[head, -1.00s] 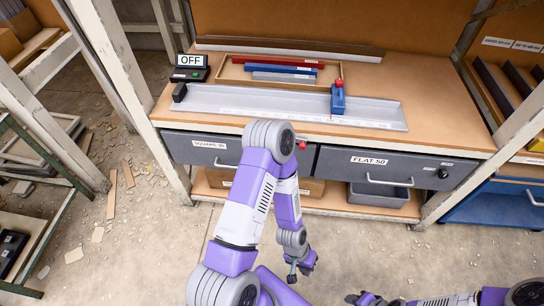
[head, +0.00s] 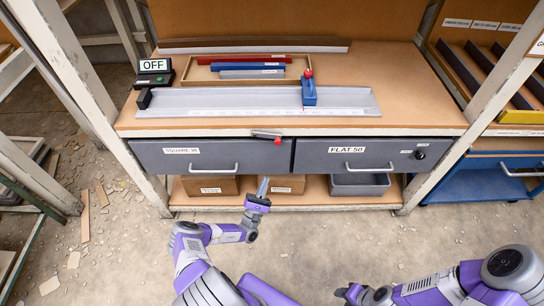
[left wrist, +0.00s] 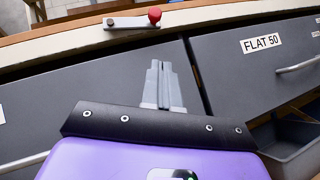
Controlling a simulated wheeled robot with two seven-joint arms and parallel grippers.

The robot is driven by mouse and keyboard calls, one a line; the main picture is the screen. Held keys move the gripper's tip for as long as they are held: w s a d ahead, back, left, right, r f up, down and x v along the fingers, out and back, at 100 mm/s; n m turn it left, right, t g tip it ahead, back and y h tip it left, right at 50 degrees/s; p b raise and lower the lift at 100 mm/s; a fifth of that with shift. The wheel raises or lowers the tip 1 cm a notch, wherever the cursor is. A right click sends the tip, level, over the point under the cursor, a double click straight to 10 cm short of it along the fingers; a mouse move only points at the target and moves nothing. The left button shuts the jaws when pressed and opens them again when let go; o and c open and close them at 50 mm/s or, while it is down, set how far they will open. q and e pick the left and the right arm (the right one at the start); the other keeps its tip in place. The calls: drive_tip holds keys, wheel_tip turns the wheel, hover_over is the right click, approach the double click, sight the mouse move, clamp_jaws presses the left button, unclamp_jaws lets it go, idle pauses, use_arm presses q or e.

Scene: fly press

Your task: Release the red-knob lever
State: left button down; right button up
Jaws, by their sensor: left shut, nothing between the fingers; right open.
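The lever (head: 265,134) is a short grey bar with a red knob (head: 278,140) at its right end. It sits on the bench's front edge, above the gap between the two drawers. In the left wrist view the lever (left wrist: 126,22) lies roughly level, with its red knob (left wrist: 154,14) on the right. My left gripper (head: 262,185) is shut and empty, below and in front of the lever, apart from it. In the left wrist view its fingers (left wrist: 162,75) are together and point towards the drawer fronts. My right gripper (head: 343,292) is low at the bottom of the head view, open and away from the bench.
A grey rail (head: 210,103) on the bench carries a blue block (head: 309,95) with its own red knob. A display (head: 154,65) reads OFF. Open floor lies in front.

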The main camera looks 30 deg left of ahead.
use_arm(q)
drive_tip(key=a+n+y, duration=0.1)
drive_tip(key=b, duration=0.1)
approach(276, 144)
drive_tip(key=shift+w+a+f+x, duration=0.4)
drive_tip(key=shift+f+x, duration=0.1)
drive_tip(key=shift+x, duration=2.65)
drive_tip(key=shift+d, duration=0.1)
drive_tip(key=shift+w+d+r+n+y, duration=0.15)
drive_tip(key=shift+n+y, duration=0.25)
drive_tip(key=shift+y, duration=0.2)
drive_tip(key=shift+s+d+r+n+y, duration=0.1)
drive_tip(key=shift+n+y, duration=0.3)
drive_tip(key=shift+y, duration=0.2)
drive_tip(key=shift+w+d+r+n+p, duration=0.15)
drive_tip(key=shift+r+n+p, duration=0.2)
drive_tip(key=shift+p, duration=0.55)
drive_tip(key=shift+f, duration=0.1)
